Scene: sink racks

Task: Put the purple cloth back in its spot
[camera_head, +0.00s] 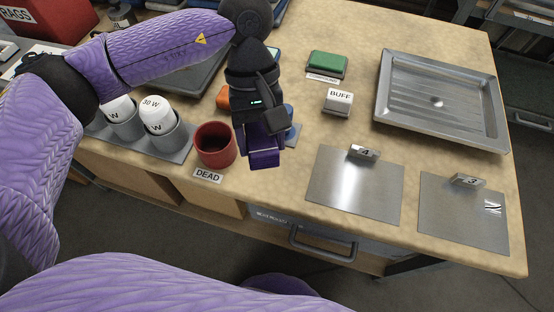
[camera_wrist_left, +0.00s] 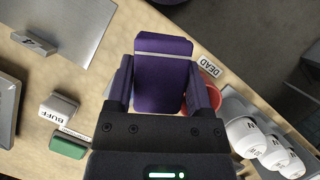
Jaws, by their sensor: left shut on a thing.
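The purple cloth (camera_wrist_left: 162,75) is a folded block with a paler top edge, held between both fingers of my left gripper (camera_wrist_left: 160,95) in the left wrist view. In the head view my left gripper (camera_head: 262,138) points down, shut on the cloth (camera_head: 266,159). The cloth is over the table's front area, just right of the red cup. I cannot tell whether it touches the table. A blue item (camera_head: 291,130) behind the gripper is mostly hidden. A green block (camera_head: 327,64) and a white block marked BUFF (camera_head: 338,102) sit further back. My right gripper is out of view.
The red cup (camera_head: 216,145) has a DEAD label (camera_head: 208,176) before it. White containers stand in grey cups (camera_head: 166,137) at left. Metal plates numbered 4 (camera_head: 355,190) and 3 (camera_head: 465,220) lie at right. A steel tray (camera_head: 440,143) is behind them.

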